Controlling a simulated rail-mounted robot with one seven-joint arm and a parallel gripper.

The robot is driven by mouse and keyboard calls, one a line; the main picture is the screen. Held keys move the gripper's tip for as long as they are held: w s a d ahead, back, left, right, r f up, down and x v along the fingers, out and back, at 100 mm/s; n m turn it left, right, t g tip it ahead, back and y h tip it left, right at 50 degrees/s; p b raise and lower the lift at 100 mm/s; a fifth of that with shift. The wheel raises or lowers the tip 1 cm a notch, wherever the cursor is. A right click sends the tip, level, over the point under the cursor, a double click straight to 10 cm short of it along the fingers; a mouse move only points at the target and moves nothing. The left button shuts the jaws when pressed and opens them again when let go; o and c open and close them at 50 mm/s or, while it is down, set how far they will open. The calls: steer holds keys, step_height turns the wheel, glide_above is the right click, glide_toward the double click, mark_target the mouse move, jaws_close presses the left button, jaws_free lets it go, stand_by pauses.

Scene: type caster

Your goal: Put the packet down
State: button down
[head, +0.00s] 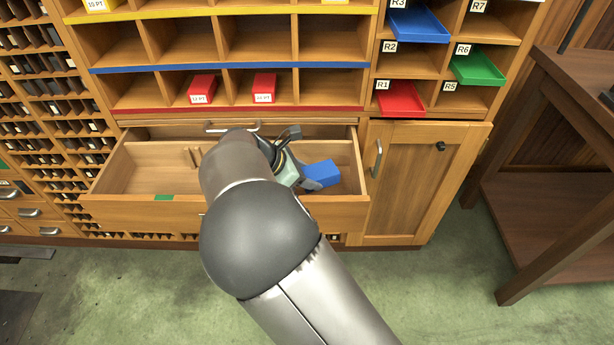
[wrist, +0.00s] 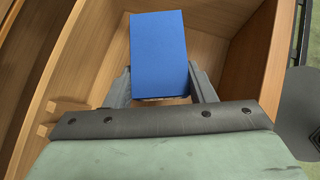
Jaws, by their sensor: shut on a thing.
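The packet is a blue block (head: 321,175) at my gripper, over the right part of an open wooden drawer (head: 130,199). In the wrist view the blue packet (wrist: 158,52) sits between the two fingers. My gripper (wrist: 160,88) is shut on it. In the head view my gripper (head: 306,180) is partly hidden by my own arm. I cannot tell whether the packet touches the drawer floor (wrist: 209,55).
Red packets (head: 202,89) (head: 264,87) stand in the shelf above the drawer. A red tray (head: 400,98), a blue tray (head: 417,24) and a green tray (head: 477,68) jut out at the upper right. A cupboard door (head: 412,183) is right of the drawer. The drawer's left part looks empty.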

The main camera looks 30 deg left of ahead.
steer(key=shift+f, duration=0.1)
stand_by(0.3)
steer(key=shift+f, duration=0.35)
steer(key=c, duration=0.6)
jaws_free()
